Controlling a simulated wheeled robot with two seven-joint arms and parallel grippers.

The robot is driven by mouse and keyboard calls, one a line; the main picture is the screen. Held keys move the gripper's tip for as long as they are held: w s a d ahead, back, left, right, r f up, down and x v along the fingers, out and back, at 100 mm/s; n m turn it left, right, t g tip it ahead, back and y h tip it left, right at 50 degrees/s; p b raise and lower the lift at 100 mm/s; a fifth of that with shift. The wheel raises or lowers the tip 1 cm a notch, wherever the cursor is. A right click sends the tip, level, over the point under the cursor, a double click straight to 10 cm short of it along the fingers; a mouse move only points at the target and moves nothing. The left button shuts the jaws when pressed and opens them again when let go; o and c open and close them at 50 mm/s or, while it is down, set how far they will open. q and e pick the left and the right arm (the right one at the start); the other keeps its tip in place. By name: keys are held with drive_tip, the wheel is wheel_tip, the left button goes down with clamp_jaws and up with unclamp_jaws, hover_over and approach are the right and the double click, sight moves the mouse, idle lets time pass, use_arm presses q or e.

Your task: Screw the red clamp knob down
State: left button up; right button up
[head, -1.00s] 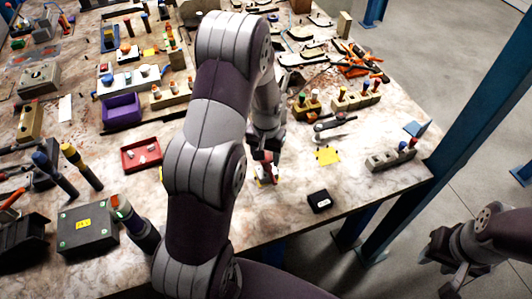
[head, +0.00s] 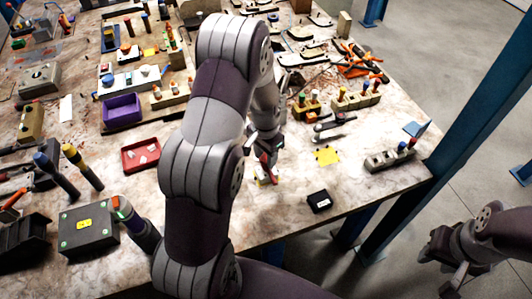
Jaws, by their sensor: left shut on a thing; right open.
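My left arm crosses the middle of the head view, and its gripper (head: 264,158) reaches down to the table behind it. The gripper is shut on a small red part, the red clamp knob (head: 269,170), which is mostly covered by the fingers. A bit of yellow and white shows on the table beside the knob; the rest of what is under it is hidden by my arm. My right gripper (head: 447,264) is open and empty, off the table at the lower right.
A black box (head: 319,201) and a yellow note (head: 327,155) lie right of the knob. A red tray (head: 141,155) and a purple bin (head: 122,112) stand left of my arm. A grey block (head: 391,160) sits near the right edge. Table around the black box is clear.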

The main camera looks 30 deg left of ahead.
use_arm(q)
drive_tip(key=m, duration=0.7)
drive_tip(key=shift+w+a+r+p, duration=0.15)
drive_tip(key=shift+w+r+p, duration=0.1)
drive_tip(key=shift+p, duration=0.15)
drive_tip(key=m, duration=0.4)
drive_tip(key=shift+w, duration=0.15)
drive_tip(key=m, duration=0.3)
drive_tip(key=shift+w+a+m, duration=0.1)
drive_tip(key=shift+m, duration=0.2)
drive_tip(key=m, duration=0.5)
drive_tip(key=shift+w+p, duration=0.1)
drive_tip(key=shift+p, duration=0.25)
drive_tip(key=m, duration=0.5)
drive_tip(key=shift+w, duration=0.1)
drive_tip(key=shift+m, duration=0.4)
drive_tip(key=o, duration=0.8)
drive_tip(key=shift+c, duration=0.2)
drive_tip(key=shift+o, duration=0.6)
drive_tip(key=shift+s+f, duration=0.1)
drive_tip(key=shift+s, duration=0.1)
